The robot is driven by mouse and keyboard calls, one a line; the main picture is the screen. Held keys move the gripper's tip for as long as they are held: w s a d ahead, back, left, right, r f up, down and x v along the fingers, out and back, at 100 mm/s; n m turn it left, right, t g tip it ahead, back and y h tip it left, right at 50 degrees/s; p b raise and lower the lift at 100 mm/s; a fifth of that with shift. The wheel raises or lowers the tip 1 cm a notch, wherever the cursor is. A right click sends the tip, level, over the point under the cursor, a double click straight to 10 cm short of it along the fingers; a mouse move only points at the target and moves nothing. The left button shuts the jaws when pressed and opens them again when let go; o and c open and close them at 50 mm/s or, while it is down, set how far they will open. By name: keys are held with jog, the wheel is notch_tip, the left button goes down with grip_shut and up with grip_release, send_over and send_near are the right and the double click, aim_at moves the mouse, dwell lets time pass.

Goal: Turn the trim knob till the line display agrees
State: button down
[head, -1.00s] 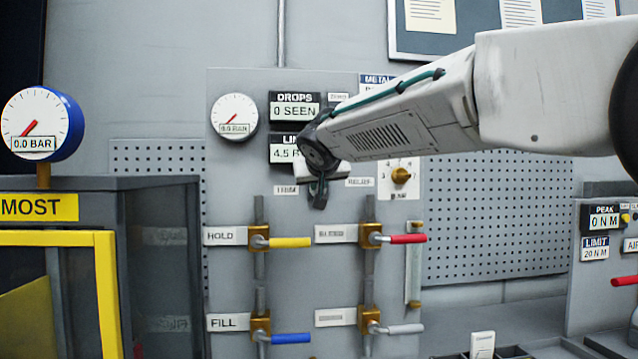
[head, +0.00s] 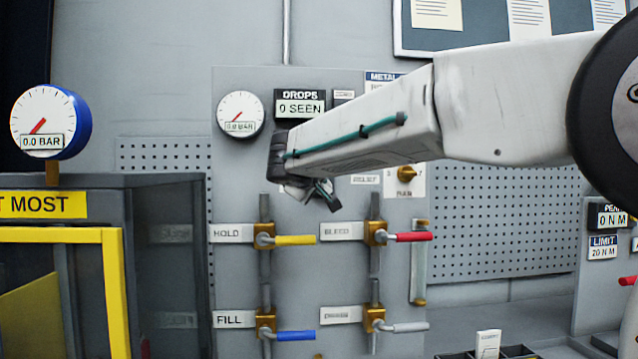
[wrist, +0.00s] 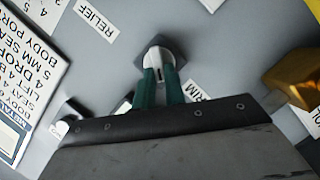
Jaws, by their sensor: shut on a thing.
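The trim knob (wrist: 161,52) shows in the wrist view as a pale round knob on a dark square base, with part of a label reading "RIM" (wrist: 190,92) beside it. My gripper's green fingers (wrist: 160,82) are shut on it from below in that view. In the head view my gripper (head: 318,192) is at the grey panel (head: 345,275), tilted, and the knob is hidden behind it. The line display is hidden behind my arm in the head view, so its reading does not show.
The drops display (head: 300,107) reads 0 SEEN. The panel gauge (head: 240,114) and large blue gauge (head: 45,122) read 0.0 BAR. Below my gripper are yellow (head: 296,240), red (head: 414,237), blue (head: 296,336) and grey (head: 404,327) valve levers. A brass knob (head: 406,173) sits to the right.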

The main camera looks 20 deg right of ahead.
jog(key=shift+a+f+n, duration=0.1)
jog(key=shift+n, duration=0.4)
jog(key=c, duration=1.5)
grip_release()
jog(key=shift+o, duration=0.2)
jog(key=v, duration=0.7)
jog(key=shift+s+a, duration=0.25)
jog(key=shift+s, duration=0.05)
